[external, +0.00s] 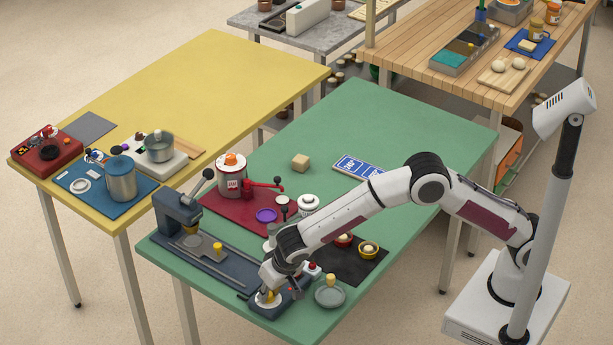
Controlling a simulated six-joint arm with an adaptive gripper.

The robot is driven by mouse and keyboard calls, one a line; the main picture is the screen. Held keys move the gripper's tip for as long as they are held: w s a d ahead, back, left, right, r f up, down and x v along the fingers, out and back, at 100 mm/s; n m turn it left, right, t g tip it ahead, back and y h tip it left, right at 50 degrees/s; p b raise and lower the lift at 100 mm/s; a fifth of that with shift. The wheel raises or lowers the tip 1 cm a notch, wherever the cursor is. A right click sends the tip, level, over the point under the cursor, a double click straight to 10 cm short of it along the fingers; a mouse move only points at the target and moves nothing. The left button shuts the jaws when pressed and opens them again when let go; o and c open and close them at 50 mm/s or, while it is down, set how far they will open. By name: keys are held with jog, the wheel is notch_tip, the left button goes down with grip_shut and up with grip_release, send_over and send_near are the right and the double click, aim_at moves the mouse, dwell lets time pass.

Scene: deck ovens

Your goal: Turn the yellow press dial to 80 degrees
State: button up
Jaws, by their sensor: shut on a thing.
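The yellow press dial (269,296) sits on a pale round plate at the front end of a dark blue unit, near the green table's front edge. My gripper (268,290) points down at it and is shut on it. The fingers and wrist hide most of the dial, so its angle and pointer cannot be read. The dark blue lever press (177,213) stands to the left on the same table, with its handle raised.
A grey dish (329,296) with a yellow piece stands just right of my gripper. A black mat (352,268) with small bowls and a red mat (240,212) with a canister lie behind. The green table (372,118) is clear toward its far end.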

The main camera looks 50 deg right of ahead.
jog(key=o, duration=1.1)
jog(key=shift+f, duration=0.1)
jog(key=v, duration=0.7)
jog(key=shift+r, duration=0.3)
jog(key=shift+s+n, duration=0.1)
jog(key=shift+n, duration=0.2)
